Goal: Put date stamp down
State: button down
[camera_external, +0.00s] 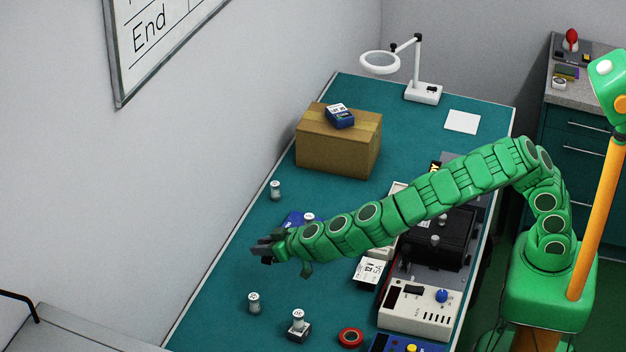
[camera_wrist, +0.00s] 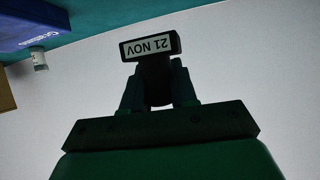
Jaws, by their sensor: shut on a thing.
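The date stamp (camera_wrist: 150,48) is a small dark block with a white label reading "21 NOV", which shows upside down in the wrist view. My gripper (camera_wrist: 157,88) is shut on its dark stem, with a finger on each side. In the external view my gripper (camera_external: 263,250) is at the left end of the outstretched arm, over the left part of the green-topped bench (camera_external: 232,276). The stamp is hard to make out there among the dark fingers. I cannot tell its exact height above the bench.
Small labelled cylinders stand at the bench's left (camera_external: 275,190) and front (camera_external: 254,303); another sits on a dark block (camera_external: 298,331). A red tape roll (camera_external: 350,338) and an instrument (camera_external: 424,311) are at front right. A cardboard box (camera_external: 338,150) stands behind.

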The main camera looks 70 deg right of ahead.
jog(key=w+f, duration=0.1)
jog(key=w+a+f, duration=0.1)
jog(key=shift+f, duration=0.35)
jog(key=shift+w+a+f, duration=0.15)
jog(key=shift+w+f, duration=0.45)
jog(key=shift+f, duration=1.6)
jog(key=c, duration=0.9)
grip_release()
jog(key=shift+f, duration=0.15)
jog(key=shift+r, duration=0.2)
jog(key=shift+v, duration=6)
